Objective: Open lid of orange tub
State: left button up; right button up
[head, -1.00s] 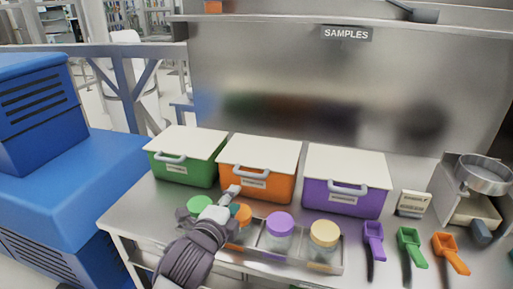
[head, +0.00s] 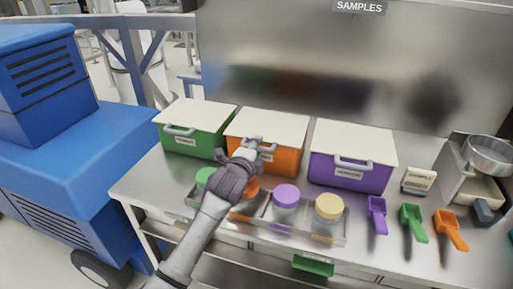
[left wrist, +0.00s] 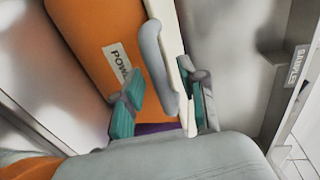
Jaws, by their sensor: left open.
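The orange tub (head: 289,161) stands in the middle of the row with its cream lid (head: 270,126) closed. Its grey handle (head: 267,156) is at the front, under the lid edge. My left gripper (head: 256,145) is at the front of this tub and partly covers the handle. In the left wrist view, the gripper (left wrist: 165,106) is open, with teal pads on either side of the handle (left wrist: 155,66) and the lid edge (left wrist: 185,75). I cannot tell whether the pads touch either. The orange wall (left wrist: 82,35) with its label fills the upper left. My right gripper is out of view.
A green tub (head: 190,145) and a purple tub (head: 345,177) flank the orange one. A tray of jars, including a purple-lidded jar (head: 286,198), stands in front. Purple, green and orange scoops (head: 450,231) lie at right. A blue machine (head: 75,130) is at left.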

pick_arm(q)
jog(key=shift+w, duration=0.2)
grip_shut()
dwell(0.3)
